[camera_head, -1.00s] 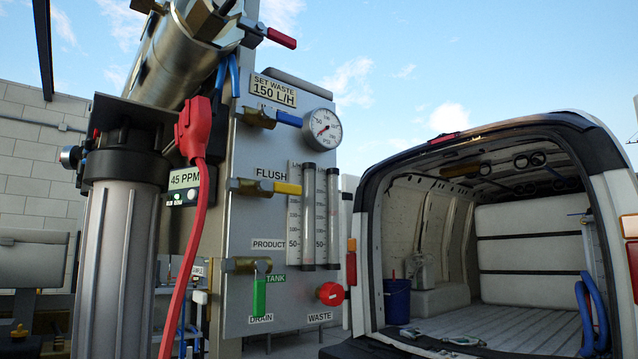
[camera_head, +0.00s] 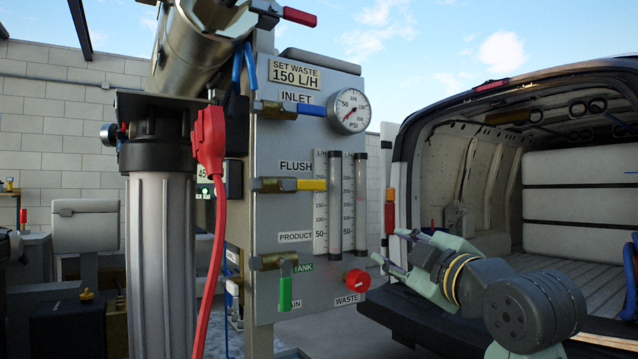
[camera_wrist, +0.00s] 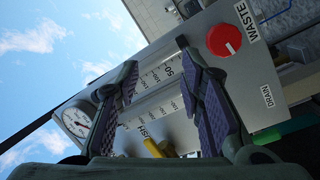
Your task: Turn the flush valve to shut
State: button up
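The flush valve has a brass body (camera_head: 272,185) and a yellow lever (camera_head: 312,184), under the FLUSH label on the grey panel (camera_head: 270,225). The lever lies level, pointing right. In the wrist view the yellow lever (camera_wrist: 152,148) shows low between my fingers, partly hidden at the bottom. My gripper (camera_head: 386,246) is open and empty, right of the panel and lower than the lever, apart from it. In the wrist view my gripper's fingers (camera_wrist: 157,55) are spread wide in front of the panel.
Flow tubes (camera_head: 335,205) stand just right of the lever. A blue inlet lever (camera_head: 308,109) and gauge (camera_head: 349,111) are above; a green lever (camera_head: 285,290) and red waste knob (camera_head: 357,280) are below. A red cable (camera_head: 213,250) hangs left. An open van (camera_head: 400,170) stands right.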

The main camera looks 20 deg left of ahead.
aim_at(316, 185)
jog(key=s+a+r+n+g+y, duration=0.3)
jog(key=s+r+n+g, duration=0.1)
jog(key=s+r+n, duration=0.7)
jog(key=shift+m, duration=0.7)
jog(key=p+x, duration=0.1)
jog(key=x, duration=0.2)
jog(key=p+x, duration=0.1)
jog(key=x, duration=0.2)
jog(key=p+x, duration=0.1)
jog(key=x, duration=0.3)
jog(key=shift+s+a+f+p, duration=0.2)
jog(key=shift+a+f+p, duration=0.15)
jog(key=shift+p, duration=0.05)
grip_shut()
